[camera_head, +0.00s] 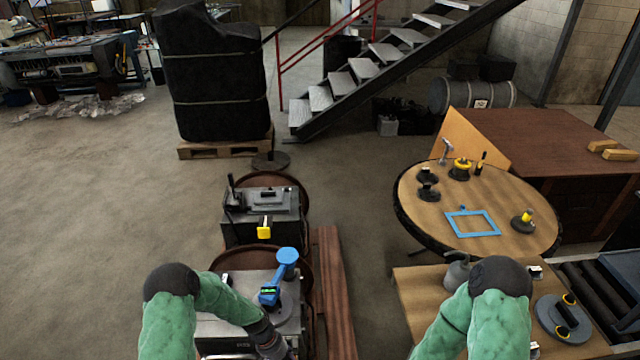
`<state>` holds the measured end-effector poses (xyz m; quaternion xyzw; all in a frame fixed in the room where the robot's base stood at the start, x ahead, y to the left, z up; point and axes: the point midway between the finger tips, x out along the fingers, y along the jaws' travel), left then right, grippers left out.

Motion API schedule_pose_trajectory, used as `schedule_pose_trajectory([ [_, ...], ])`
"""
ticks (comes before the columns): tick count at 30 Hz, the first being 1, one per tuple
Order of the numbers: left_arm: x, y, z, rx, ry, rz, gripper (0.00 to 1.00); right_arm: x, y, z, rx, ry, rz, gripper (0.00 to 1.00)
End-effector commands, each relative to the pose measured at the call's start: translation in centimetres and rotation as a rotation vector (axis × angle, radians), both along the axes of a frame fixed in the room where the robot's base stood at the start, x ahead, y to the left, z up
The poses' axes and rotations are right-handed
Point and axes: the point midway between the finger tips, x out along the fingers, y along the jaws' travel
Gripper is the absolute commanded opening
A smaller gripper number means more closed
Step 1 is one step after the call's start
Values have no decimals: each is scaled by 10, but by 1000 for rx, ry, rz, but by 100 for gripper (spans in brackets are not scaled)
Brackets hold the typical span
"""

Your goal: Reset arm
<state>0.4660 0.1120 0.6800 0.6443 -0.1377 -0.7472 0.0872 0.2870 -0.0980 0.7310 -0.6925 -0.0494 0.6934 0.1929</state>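My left arm (172,310) comes in green at the lower left and bends at a dark elbow. Its forearm runs down to the right to a dark wrist (268,338) at the bottom edge, in front of a grey metal box (235,285). The fingers of the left gripper cannot be made out there. My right arm (495,320) shows as a green bent elbow at the lower right, in front of a wooden bench.
A blue-headed tool (285,262) stands on the grey box. A round wooden table (415,205) holds a blue frame (472,223), a hammer (445,150) and yellow-black parts. The floor (90,210) at left is clear.

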Motion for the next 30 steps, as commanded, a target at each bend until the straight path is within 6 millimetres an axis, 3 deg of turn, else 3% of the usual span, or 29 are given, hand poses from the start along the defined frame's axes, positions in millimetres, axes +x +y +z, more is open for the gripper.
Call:
schedule_pose_trajectory([
  [3, -49, -2, -2, -21, -3, 88, 54, 0, 0, 0, 0, 0, 0, 40],
  [9, -117, -2, 6, -30, -16, 222, 54, 0, 0, 0, 0, 0, 0, 40],
  [18, -183, 2, 28, -13, -28, 350, 54, 0, 0, 0, 0, 0, 0, 40],
  [21, -201, 3, 37, -4, -29, 383, 54, 0, 0, 0, 0, 0, 0, 40],
  [30, -190, -3, -5, -7, -59, 345, 54, 0, 0, -47, 0, 0, 0, 40],
])
